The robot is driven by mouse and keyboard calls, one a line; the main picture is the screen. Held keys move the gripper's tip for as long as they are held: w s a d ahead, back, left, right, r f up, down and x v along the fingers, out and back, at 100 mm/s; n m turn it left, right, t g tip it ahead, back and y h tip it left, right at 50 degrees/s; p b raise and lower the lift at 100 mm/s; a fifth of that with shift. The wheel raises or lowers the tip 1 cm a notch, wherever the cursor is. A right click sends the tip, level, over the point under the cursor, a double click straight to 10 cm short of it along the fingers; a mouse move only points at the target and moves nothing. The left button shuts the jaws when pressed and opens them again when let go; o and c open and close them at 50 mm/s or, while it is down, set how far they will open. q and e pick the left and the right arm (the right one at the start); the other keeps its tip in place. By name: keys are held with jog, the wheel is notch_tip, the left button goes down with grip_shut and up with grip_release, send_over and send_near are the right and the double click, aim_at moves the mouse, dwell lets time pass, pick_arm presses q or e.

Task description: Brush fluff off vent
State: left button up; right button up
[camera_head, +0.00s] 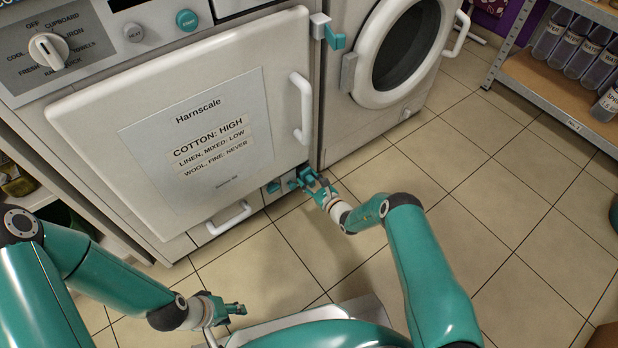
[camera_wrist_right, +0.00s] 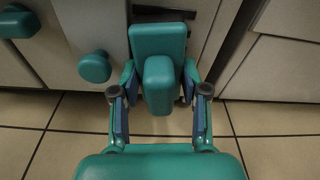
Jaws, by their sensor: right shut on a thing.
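My right gripper (camera_head: 318,186) is low at the front of the drying cabinet (camera_head: 75,90), by its bottom right corner. In the right wrist view its fingers (camera_wrist_right: 160,103) are on both sides of a teal handle (camera_wrist_right: 159,82) and shut on it. A dark slot (camera_wrist_right: 163,14) shows just above the handle; I cannot tell whether this is the vent. No fluff or brush can be made out. My left gripper (camera_head: 236,310) is low at the front left, away from the cabinet and holding nothing that I can see; its jaw opening is too small to judge.
A teal knob (camera_wrist_right: 94,66) is left of the held handle. The cabinet door has a white handle (camera_head: 301,108); a lower white handle (camera_head: 229,217) is below it. A round-door machine (camera_head: 395,45) stands right, then a bottle shelf (camera_head: 560,80).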

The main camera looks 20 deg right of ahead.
jog(key=shift+f, duration=0.7)
jog(key=shift+w+r+p, duration=0.1)
jog(key=shift+r+p, duration=1.1)
jog(key=shift+r, duration=0.35)
notch_tip(320, 180, down, 2)
jog(key=shift+f+b, duration=0.1)
jog(key=shift+b, duration=1)
jog(key=shift+f, duration=0.45)
jog(key=shift+w+r+p, duration=0.1)
jog(key=shift+r+p, duration=0.95)
jog(key=shift+r, duration=0.55)
jog(key=shift+f+b, duration=0.7)
jog(key=shift+b, duration=0.1)
jog(key=shift+c, duration=0.4)
jog(key=shift+f+b, duration=0.4)
jog(key=shift+f, duration=0.5)
jog(key=shift+s+r+p, duration=0.15)
jog(key=shift+r+p, duration=0.55)
jog(key=shift+r, duration=0.1)
jog(key=shift+s+r+p, duration=0.1)
jog(key=shift+r+p, duration=0.6)
jog(key=shift+r, duration=0.05)
jog(key=shift+f+b, duration=0.85)
jog(key=shift+b, duration=0.05)
jog(key=shift+w+f+b, duration=0.15)
jog(key=shift+f+b, duration=0.35)
jog(key=shift+f, duration=0.2)
jog(key=shift+r+p, duration=1.4)
jog(key=shift+r, duration=0.15)
